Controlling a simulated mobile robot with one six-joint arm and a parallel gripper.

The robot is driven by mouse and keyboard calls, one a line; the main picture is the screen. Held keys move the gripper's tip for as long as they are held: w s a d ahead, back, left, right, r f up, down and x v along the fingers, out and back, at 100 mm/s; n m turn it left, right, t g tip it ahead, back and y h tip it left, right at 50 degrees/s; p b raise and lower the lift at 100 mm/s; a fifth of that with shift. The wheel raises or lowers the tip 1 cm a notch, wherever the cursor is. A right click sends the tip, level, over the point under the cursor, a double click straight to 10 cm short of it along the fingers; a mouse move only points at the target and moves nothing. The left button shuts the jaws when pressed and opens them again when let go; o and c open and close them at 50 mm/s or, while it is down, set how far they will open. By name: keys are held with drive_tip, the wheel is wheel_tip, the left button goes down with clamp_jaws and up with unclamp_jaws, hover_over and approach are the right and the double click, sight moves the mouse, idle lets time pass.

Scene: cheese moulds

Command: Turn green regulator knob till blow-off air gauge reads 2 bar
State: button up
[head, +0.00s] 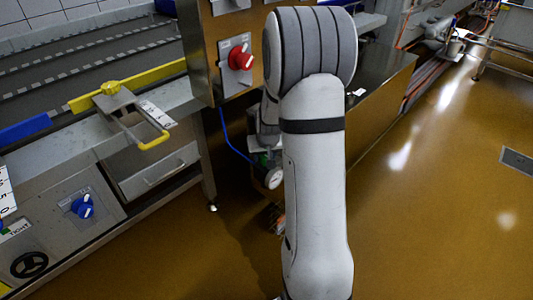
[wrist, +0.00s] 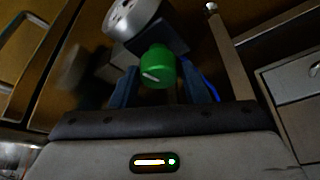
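The green regulator knob (wrist: 158,66) is near the middle of the wrist view, with a white mark on its lower left. A round gauge (wrist: 135,16) sits just above it, seen at a slant; its reading cannot be made out. My gripper (wrist: 160,86) has its dark blue fingers on either side of the knob, with a gap showing on each side, so it looks open around it. In the head view a pale round gauge (head: 273,178) shows low behind my arm. My arm hides the gripper and most of the regulator there.
A steel cabinet with a red knob (head: 240,58) stands above and left of the regulator. A blue hose (head: 229,139) runs down beside it, and a table leg (head: 207,178) stands to its left. A blue knob (head: 82,207) is on the left machine.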

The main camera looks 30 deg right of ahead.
drive_tip(key=o, duration=0.3)
drive_tip(key=shift+o, duration=0.2)
drive_tip(key=p+v, duration=0.2)
drive_tip(key=v, duration=0.5)
drive_tip(key=shift+s+r+p, duration=0.2)
drive_tip(key=shift+r+p, duration=0.1)
drive_tip(key=shift+r, duration=0.05)
drive_tip(key=s+a+r+n+p, duration=0.1)
drive_tip(key=s+a+r+p, duration=0.3)
drive_tip(key=s+r+p, duration=0.3)
drive_tip(key=s+a+r+n+g+p, duration=0.1)
drive_tip(key=s+a+r+p, duration=0.4)
drive_tip(key=r, duration=1.2)
drive_tip(key=s+a+r+n+y+p, duration=0.1)
drive_tip(key=s+a+r+p, duration=0.4)
drive_tip(key=s+r+p, duration=0.6)
wheel_tip(320, 180, up, 2)
drive_tip(key=p, duration=0.3)
drive_tip(key=shift+a+g, duration=0.25)
drive_tip(key=shift+g, duration=0.05)
drive_tip(key=shift+w, duration=0.1)
